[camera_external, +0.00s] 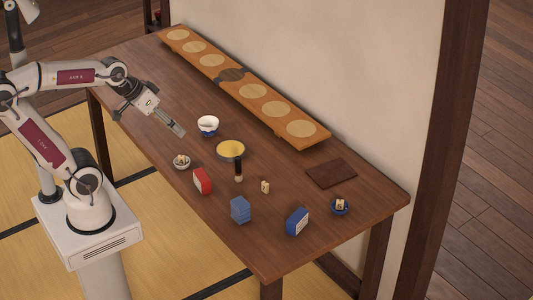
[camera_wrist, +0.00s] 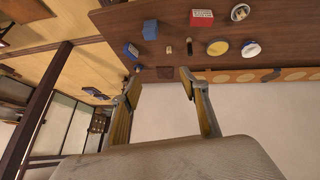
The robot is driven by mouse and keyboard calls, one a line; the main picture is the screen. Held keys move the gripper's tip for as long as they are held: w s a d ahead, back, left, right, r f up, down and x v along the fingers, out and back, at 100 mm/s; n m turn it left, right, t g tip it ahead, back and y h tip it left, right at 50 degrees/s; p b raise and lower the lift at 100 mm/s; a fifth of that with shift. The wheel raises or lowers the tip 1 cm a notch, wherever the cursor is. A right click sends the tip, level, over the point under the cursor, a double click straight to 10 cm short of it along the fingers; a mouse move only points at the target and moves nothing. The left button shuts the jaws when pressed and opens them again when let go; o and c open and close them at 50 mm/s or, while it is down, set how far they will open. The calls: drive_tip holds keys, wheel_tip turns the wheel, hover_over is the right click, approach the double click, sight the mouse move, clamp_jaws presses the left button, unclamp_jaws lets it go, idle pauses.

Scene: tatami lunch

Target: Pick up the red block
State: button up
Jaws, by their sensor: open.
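The red block (camera_external: 202,181) is a red box with a white face, standing on the wooden table (camera_external: 290,242) near its front edge. It also shows in the wrist view (camera_wrist: 202,17) at the top, with its red side and pale band visible. My gripper (camera_external: 179,131) is raised above the table to the upper left of the red block, apart from it. In the wrist view my gripper (camera_wrist: 158,82) has its two fingers spread wide with nothing between them.
A white bowl (camera_external: 208,124), small bowl (camera_external: 182,161) and yellow-topped dish (camera_external: 231,149) stand near the red block. A blue block (camera_external: 240,210) and blue-white box (camera_external: 297,221) stand to its right. A long wooden board (camera_external: 200,56) lines the wall. The table's left end looks clear.

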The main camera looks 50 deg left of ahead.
drive_tip(key=w+d+f+n+t, duration=0.1)
drive_tip(key=w+d+n+t, duration=0.2)
drive_tip(key=w, duration=0.8)
drive_tip(key=w+d+f+n, duration=0.2)
drive_tip(key=w+d+n, duration=0.15)
drive_tip(key=w, duration=0.75)
drive_tip(key=w+f+n+y, duration=0.2)
drive_tip(key=w+f, duration=0.2)
drive_tip(key=w, duration=0.1)
drive_tip(key=n+g+y, duration=0.7)
drive_tip(key=y, duration=0.6)
approach(201, 178)
drive_tip(key=w+a, duration=0.1)
drive_tip(key=a+f, duration=0.1)
drive_tip(key=a, duration=0.1)
drive_tip(key=w+a, duration=0.1)
drive_tip(key=shift+w+a+f, duration=0.2)
drive_tip(key=shift+w+f, duration=0.05)
drive_tip(key=shift+w, duration=0.05)
drive_tip(key=shift+s+a+f+g, duration=0.1)
drive_tip(key=shift+s+f+g, duration=0.2)
drive_tip(key=shift+s, duration=0.4)
